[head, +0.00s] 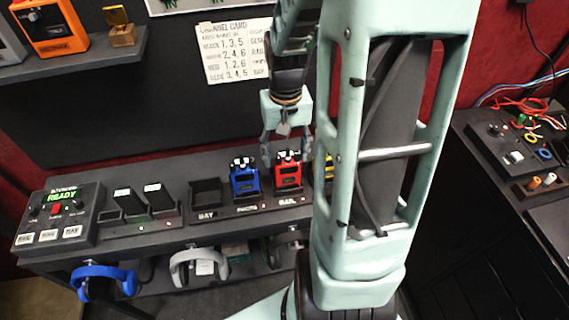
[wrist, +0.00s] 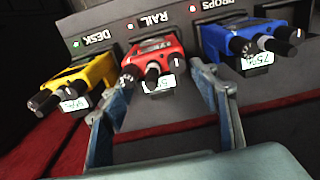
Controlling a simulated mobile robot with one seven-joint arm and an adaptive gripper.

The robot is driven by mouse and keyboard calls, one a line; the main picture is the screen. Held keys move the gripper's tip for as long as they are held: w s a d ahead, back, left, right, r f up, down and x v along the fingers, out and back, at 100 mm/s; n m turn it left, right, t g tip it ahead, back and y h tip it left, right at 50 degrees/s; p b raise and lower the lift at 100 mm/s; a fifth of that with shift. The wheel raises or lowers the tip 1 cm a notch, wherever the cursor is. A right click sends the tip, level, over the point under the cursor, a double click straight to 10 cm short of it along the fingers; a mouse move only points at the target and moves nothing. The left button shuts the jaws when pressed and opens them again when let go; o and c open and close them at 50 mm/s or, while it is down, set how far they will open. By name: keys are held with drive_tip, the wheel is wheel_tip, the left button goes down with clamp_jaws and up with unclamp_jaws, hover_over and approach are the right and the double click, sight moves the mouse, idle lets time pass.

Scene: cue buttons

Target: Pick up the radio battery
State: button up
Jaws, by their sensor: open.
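Two upright black blocks with pale lit tops, the left one (head: 127,200) and the right one (head: 158,196), stand in a dock at the left; they look like batteries. A red radio (head: 288,171) sits in the slot marked RAIL; it also shows in the wrist view (wrist: 151,60). A blue radio (head: 244,180) is to its left in the head view. Each radio in the wrist view has a small percentage label at its end. My gripper (head: 286,158) is open and empty, just above the red radio. In the wrist view its fingers (wrist: 170,78) flank that radio's near end.
A yellow radio (wrist: 77,84) sits beside the red one. An empty bay (head: 207,195) lies left of the blue radio. A box reading READY (head: 62,215) stands at the far left. Headphones (head: 103,282) hang below the shelf. My arm hides the shelf's right end.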

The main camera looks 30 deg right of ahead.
clamp_jaws()
idle(0.3)
drive_tip(key=shift+r, duration=0.15)
